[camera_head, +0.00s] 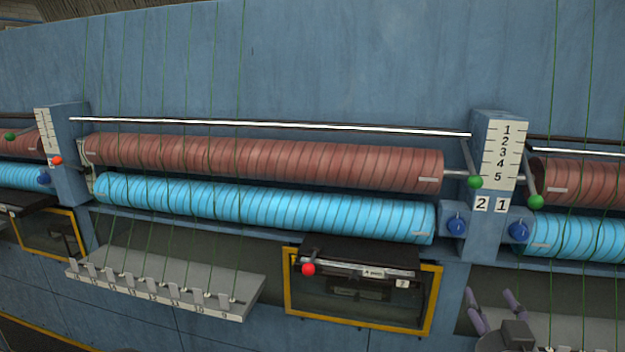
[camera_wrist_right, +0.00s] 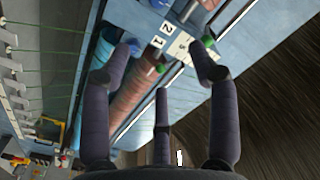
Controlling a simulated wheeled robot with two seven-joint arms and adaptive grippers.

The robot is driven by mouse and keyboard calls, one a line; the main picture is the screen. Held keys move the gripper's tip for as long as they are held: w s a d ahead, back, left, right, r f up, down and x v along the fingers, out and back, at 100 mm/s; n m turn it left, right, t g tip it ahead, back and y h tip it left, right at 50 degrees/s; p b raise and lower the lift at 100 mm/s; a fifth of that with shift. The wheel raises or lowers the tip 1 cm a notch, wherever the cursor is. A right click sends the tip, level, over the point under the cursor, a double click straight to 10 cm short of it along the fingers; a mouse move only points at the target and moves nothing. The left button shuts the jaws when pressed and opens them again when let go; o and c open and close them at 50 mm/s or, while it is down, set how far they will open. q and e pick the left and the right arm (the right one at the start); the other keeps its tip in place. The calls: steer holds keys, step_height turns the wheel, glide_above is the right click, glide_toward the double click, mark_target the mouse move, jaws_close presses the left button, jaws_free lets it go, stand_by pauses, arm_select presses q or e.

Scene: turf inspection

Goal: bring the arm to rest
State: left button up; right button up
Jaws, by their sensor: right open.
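My right gripper (camera_head: 497,312) is at the bottom right of the head view, in front of the machine's lower part. Its dark fingers are spread and hold nothing. In the right wrist view, the fingers of the right gripper (camera_wrist_right: 162,100) stand apart, with the machine's post and rollers beyond them, not touching. My left gripper does not show in either view.
A blue machine carries brown rollers (camera_head: 270,163) above bright blue rollers (camera_head: 270,208), crossed by green yarns. A numbered post (camera_head: 502,150) has green-knobbed levers (camera_head: 475,182). A grey ledge (camera_head: 160,285) and yellow-framed box (camera_head: 360,295) with a red knob (camera_head: 308,269) sit below.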

steer(key=w+a+f+n+g+y+b, duration=0.1)
steer(key=w+a+f+g+b, duration=0.2)
steer(key=f, duration=0.9)
steer(key=w+a+f+n+g+y+b, duration=0.15)
steer(key=w+f+b, duration=0.3)
steer(key=f, duration=0.65)
steer(key=a+f+n+g+y+b, duration=0.1)
steer(key=a+f+g+b, duration=0.15)
steer(key=f, duration=1.05)
steer(key=a+f+n+g+y+b, duration=0.15)
steer(key=f+b, duration=0.25)
steer(key=f, duration=0.8)
arm_select(q)
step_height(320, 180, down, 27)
steer(key=b, duration=1.2)
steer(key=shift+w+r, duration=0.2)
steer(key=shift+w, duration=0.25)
arm_select(e)
steer(key=s+a+f+g+y, duration=0.1)
steer(key=s+a+f+g, duration=0.2)
steer(key=f, duration=1)
steer(key=s+a+f+g+y, duration=0.1)
steer(key=s+a+f, duration=0.3)
steer(key=s+f, duration=0.6)
steer(key=s+a+f+g+y, duration=0.1)
steer(key=s+a+f+g, duration=0.3)
steer(key=f, duration=1.3)
steer(key=s, duration=0.3)
steer(key=shift+g, duration=0.35)
